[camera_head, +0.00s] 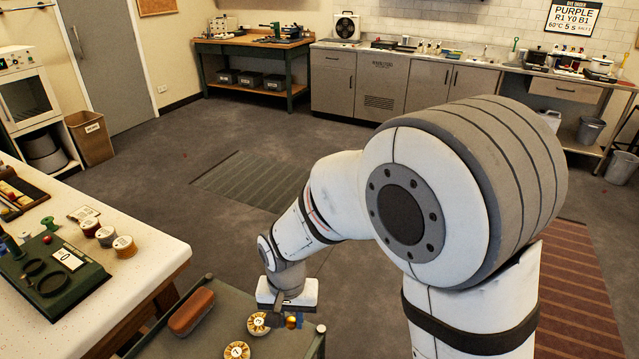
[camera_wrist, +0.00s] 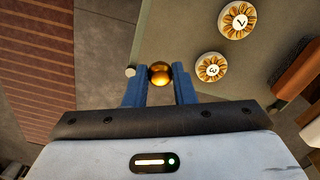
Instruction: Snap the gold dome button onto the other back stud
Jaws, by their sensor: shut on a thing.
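My gripper (camera_wrist: 160,82) is shut on the gold dome button (camera_wrist: 160,72), held between its two blue fingers. In the head view the button (camera_head: 291,322) shows as a small gold ball at the tip of my gripper (camera_head: 291,318), near the right edge of a green trolley top (camera_head: 208,339). Two gold-and-white rosettes with numbered centres lie on the trolley; one (camera_head: 258,323) is close to my gripper and another (camera_head: 237,350) is nearer the front. I cannot make out a back stud in either view.
A brown padded block (camera_head: 191,311) lies on the trolley's left side. A small pale knob (camera_head: 321,329) stands at its right edge. A white-topped table (camera_head: 150,240) at left holds a green board (camera_head: 50,275) and several spools (camera_head: 106,236). Open floor lies beyond.

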